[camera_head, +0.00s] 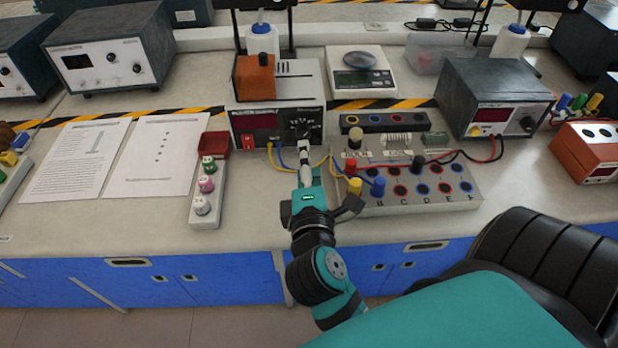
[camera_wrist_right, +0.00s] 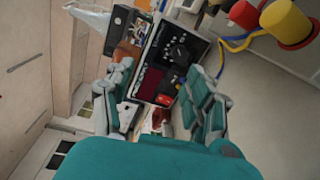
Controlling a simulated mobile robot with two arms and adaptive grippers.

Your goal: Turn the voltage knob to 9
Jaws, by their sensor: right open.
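The power supply (camera_head: 315,112) stands at the middle of the bench, its black front facing me, with a dark red display (camera_head: 266,121) and a red switch (camera_head: 248,142). Its black voltage knob (camera_head: 301,127) is on the right of the panel, partly hidden by my right gripper (camera_head: 304,150), which reaches up in front of it. In the right wrist view the knob (camera_wrist_right: 179,55) lies beyond the fingertips, and the open fingers of my right gripper (camera_wrist_right: 163,98) stand apart with nothing held. I cannot read the display or the knob's setting. My left gripper is not in view.
Yellow and blue wires (camera_head: 283,160) run from the supply beside my gripper to a grey terminal board (camera_head: 432,200) on the right. A strip with coloured posts (camera_head: 205,212) stands left, near paper sheets (camera_head: 155,155).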

